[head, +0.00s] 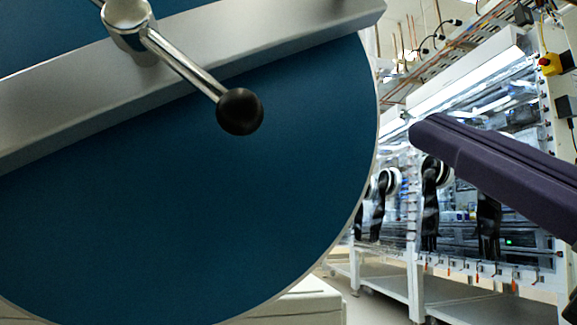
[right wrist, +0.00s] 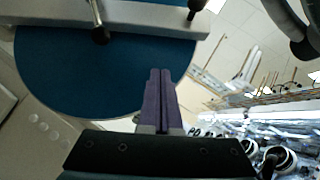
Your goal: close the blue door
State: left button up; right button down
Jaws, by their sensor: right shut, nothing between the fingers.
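The round blue door (head: 190,190) fills the left and middle of the head view, very close. A grey metal bar (head: 300,30) crosses it, with a chrome lever handle ending in a black knob (head: 240,111). In the right wrist view the blue door (right wrist: 90,75) is at the upper left, with its bar and knob (right wrist: 100,35). My right gripper (head: 425,135) comes in from the right, just right of the door's edge. In the right wrist view my right gripper (right wrist: 159,75) is shut and empty, its tips overlapping the door's lower right part. I cannot tell whether they touch it.
Behind to the right stands a row of clear-fronted gloveboxes (head: 470,230) with black gloves (head: 430,200) and white frames. A yellow and red button box (head: 549,64) is at the upper right. A pale surface (head: 310,300) shows below the door.

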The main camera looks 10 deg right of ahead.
jog(key=p, duration=0.5)
send_near(305, 44)
jog(key=x, duration=0.5)
jog(key=shift+w+a+r, duration=0.1)
jog(key=shift+w, duration=0.3)
jog(key=shift+a+r, duration=0.1)
jog(key=shift+r, duration=0.05)
jog(key=shift+r, duration=0.1)
